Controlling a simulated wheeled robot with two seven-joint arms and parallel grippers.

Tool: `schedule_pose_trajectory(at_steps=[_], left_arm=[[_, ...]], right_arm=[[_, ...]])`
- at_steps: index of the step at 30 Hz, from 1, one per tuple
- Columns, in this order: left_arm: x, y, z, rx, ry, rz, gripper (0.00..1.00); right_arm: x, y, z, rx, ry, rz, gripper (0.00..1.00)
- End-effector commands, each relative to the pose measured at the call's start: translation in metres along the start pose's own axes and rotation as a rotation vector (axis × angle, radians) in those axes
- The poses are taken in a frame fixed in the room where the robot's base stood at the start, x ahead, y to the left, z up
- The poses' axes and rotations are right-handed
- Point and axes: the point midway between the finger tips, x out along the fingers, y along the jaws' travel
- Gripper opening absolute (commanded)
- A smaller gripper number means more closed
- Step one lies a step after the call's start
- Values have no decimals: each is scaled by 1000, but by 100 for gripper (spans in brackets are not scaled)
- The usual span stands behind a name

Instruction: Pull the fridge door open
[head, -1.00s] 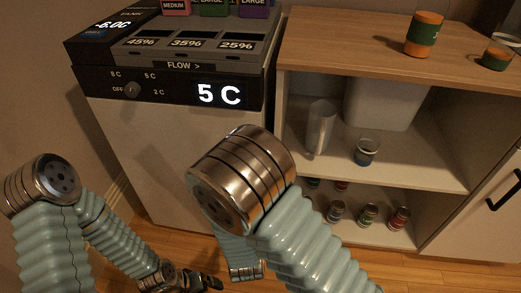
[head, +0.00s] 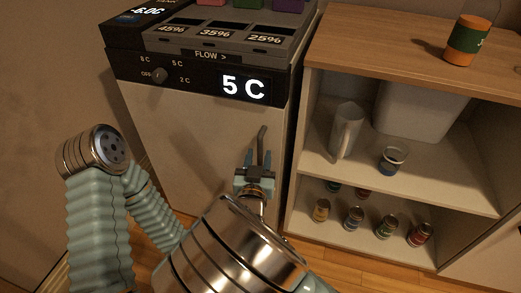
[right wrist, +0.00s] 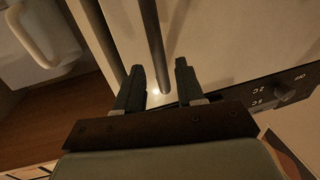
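The fridge door (head: 180,140) is a pale front panel below the black control strip reading 5 C, and it looks shut. Its dark upright bar handle (head: 262,140) is near the door's right edge; it also shows in the right wrist view (right wrist: 153,40). My right gripper (head: 257,160) is open in front of the door at the handle. In the right wrist view its two fingers (right wrist: 161,78) stand apart, one on each side of the bar in the picture; I see no contact. My left arm is at the left, with its gripper not visible.
An orange and green canister (head: 467,40) stands on top. Wood floor lies below.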

Motion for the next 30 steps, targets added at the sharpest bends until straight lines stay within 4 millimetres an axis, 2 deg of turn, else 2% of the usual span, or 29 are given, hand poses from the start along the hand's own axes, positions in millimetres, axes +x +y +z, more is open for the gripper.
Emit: schedule_pose_trajectory(at_steps=[3, 6, 17, 25, 30], left_arm=[[1, -1, 0, 0, 0, 0, 100], [2, -1, 0, 0, 0, 0, 100], [2, -1, 0, 0, 0, 0, 100], [2, -1, 0, 0, 0, 0, 100], [2, -1, 0, 0, 0, 0, 100]], right_arm=[[20, 1, 1, 0, 0, 2, 38], [31, 1, 0, -1, 1, 1, 38], [38, 0, 0, 0, -1, -1, 38], [37, 0, 0, 0, 0, 0, 0], [37, 0, 0, 0, -1, 0, 0]])
